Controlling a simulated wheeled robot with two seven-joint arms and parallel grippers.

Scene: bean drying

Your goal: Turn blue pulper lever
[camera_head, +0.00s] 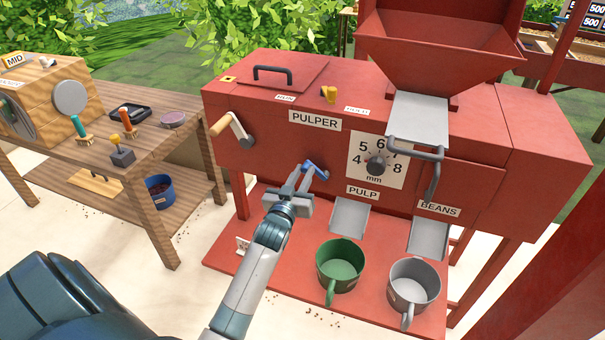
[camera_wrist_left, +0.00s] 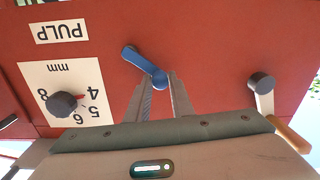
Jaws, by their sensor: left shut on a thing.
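The blue lever (camera_head: 316,170) is on the front of the red pulper (camera_head: 270,125), below the PULPER label. My left gripper (camera_head: 302,172) reaches up to it from below and is shut on its end. In the left wrist view the blue lever (camera_wrist_left: 143,64) slants, with its lower right end between the fingertips of my left gripper (camera_wrist_left: 159,82). That view is upside down, with the PULP label inverted. My right gripper is not in view.
A crank with a wooden handle (camera_head: 228,127) is left of the lever. A numbered dial (camera_head: 376,165) is to its right. A green mug (camera_head: 340,266) and a grey mug (camera_head: 413,286) stand below the chutes. A wooden table (camera_head: 125,160) holds tools at left.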

